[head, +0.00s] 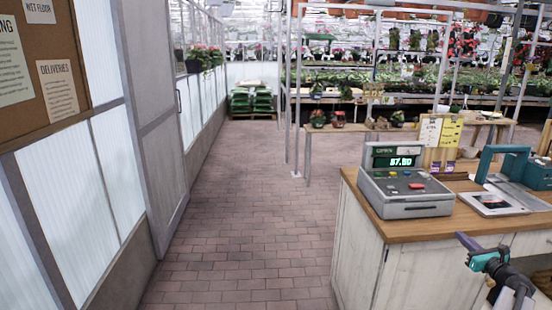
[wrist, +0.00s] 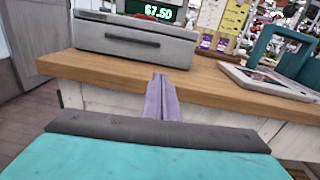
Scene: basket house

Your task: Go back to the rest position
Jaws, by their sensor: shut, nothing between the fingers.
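My gripper (head: 466,240) is at the lower right of the head view, in front of the counter (head: 362,190). Its purple-grey fingers are pressed together with nothing between them. In the wrist view the shut fingers (wrist: 161,80) point at the counter's wooden front edge (wrist: 215,86). I cannot tell how large the gap to the edge is. The rest of my arm runs out of the head view at the lower right corner.
Clear brick floor (head: 240,220) lies left of the counter, beside a sliding door (head: 160,120).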

